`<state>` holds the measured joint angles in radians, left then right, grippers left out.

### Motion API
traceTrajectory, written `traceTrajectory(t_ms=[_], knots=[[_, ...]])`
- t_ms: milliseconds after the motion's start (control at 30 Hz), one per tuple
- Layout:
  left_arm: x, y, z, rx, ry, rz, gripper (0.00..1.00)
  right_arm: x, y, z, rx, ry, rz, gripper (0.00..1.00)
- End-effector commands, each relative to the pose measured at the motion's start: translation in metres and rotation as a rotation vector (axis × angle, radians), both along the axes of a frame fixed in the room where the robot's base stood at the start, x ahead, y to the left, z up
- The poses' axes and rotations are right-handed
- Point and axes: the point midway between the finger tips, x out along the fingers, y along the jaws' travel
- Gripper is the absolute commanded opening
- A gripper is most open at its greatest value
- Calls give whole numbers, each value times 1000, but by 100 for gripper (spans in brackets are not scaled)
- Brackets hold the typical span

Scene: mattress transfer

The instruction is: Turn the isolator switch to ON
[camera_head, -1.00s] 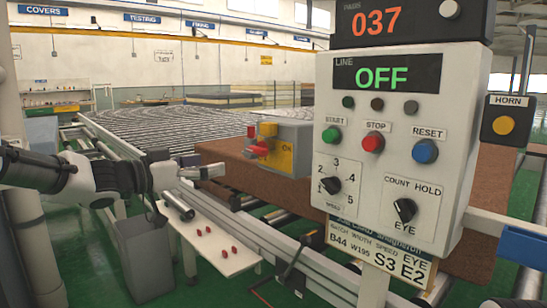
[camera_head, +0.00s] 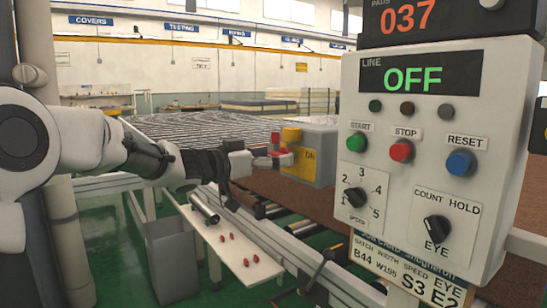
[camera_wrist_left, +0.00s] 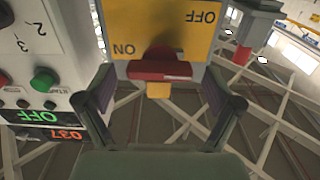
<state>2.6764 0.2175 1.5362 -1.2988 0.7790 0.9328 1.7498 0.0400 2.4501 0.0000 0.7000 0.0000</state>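The isolator switch (camera_head: 318,158) is a grey box with a yellow face plate and a red handle (camera_head: 275,146), left of the control panel. In the left wrist view the yellow plate (camera_wrist_left: 190,32) appears upside down, with OFF and ON printed on it. The red handle (camera_wrist_left: 160,69) lies across the picture there, beside the ON word. My left gripper (camera_head: 268,160) is at the switch's front. In the wrist view its two fingers (camera_wrist_left: 160,88) are open, one on each side of the handle, with gaps showing. My right gripper is out of view.
The control panel (camera_head: 405,240) stands close on the right, its line display (camera_head: 415,78) reading OFF. A white shelf (camera_head: 240,262) with small red parts and a grey bin (camera_head: 172,262) are below my left arm. A roller conveyor runs behind.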

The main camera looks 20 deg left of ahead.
Motion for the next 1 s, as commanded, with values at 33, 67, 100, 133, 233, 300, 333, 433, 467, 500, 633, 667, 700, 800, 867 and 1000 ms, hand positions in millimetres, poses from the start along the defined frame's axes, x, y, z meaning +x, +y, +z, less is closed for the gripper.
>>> traceTrajectory(t_ms=[33, 67, 100, 133, 233, 300, 333, 433, 467, 500, 633, 667, 700, 800, 867, 1000], knots=[[0, 0, 0, 0, 0, 0, 78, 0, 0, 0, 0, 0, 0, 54], [0, 0, 0, 0, 0, 0, 67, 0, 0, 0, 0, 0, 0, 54], [0, 0, 0, 0, 0, 0, 53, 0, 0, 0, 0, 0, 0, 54], [0, 0, 0, 0, 0, 0, 42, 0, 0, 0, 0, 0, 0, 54], [0, 0, 0, 0, 0, 0, 32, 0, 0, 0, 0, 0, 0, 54], [0, 0, 0, 0, 0, 0, 32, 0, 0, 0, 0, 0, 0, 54], [0, 0, 0, 1, -1, 0, 32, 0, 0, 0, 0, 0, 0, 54], [0, 0, 0, 5, -4, 0, 32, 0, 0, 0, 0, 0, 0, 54], [0, 0, 0, 7, -6, 0, 32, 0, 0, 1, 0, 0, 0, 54], [0, 0, 0, 12, -9, 0, 32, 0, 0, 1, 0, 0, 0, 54], [0, 0, 0, 41, -32, 0, 32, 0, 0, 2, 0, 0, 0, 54], [0, 0, 0, 50, -39, 0, 32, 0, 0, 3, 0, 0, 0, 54], [0, 0, 1, 66, -50, 0, 32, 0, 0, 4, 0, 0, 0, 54], [-1, 0, 1, 112, -86, 0, 32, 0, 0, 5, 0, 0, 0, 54], [-1, 0, 1, 146, -112, 0, 32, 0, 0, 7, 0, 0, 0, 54], [-1, 0, 0, 237, -184, 0, 32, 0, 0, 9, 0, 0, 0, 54]])
